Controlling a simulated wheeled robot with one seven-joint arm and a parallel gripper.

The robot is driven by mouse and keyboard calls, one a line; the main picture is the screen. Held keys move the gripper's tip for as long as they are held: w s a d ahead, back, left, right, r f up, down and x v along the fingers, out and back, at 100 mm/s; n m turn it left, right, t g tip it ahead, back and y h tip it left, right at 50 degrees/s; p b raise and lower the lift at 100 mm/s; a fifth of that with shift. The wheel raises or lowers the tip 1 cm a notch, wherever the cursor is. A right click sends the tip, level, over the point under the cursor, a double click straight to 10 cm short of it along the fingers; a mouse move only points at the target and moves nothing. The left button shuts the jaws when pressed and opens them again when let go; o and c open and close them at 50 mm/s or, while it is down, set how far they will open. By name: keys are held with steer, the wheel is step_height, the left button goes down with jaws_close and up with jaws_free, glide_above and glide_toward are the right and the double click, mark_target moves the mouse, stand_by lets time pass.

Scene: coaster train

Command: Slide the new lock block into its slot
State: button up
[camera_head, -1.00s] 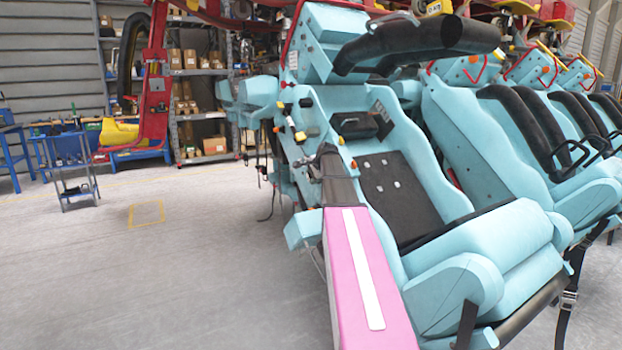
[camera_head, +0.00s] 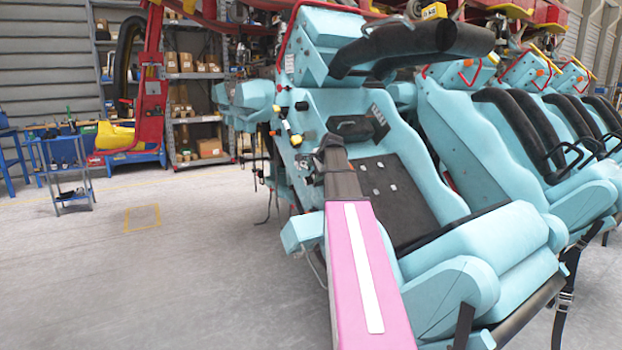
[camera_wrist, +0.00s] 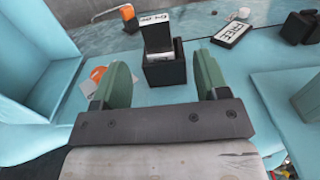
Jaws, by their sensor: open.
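A dark block with a grey face and a lettered top (camera_wrist: 156,34) stands in a black open-topped holder (camera_wrist: 166,72) on the light blue panel in the wrist view. Much of the block sticks up above the holder's rim; how deep it sits is hidden. My gripper (camera_wrist: 161,64) is open, its two green fingers on either side of the holder with gaps to both sides. Nothing is between the fingertips except the view of the holder and block beyond. In the head view my arm's black wrist (camera_head: 335,165) reaches to the seat's side panel, and the block cannot be made out.
A white and black label plate (camera_wrist: 232,34) and dark knobs lie to the right on the panel. An orange part (camera_wrist: 97,74) is beside the left finger. The seat row (camera_head: 480,150) fills the right of the head view. The floor at left is clear around a small blue trolley (camera_head: 66,170).

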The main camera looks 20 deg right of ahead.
steer(key=shift+v, duration=1.95)
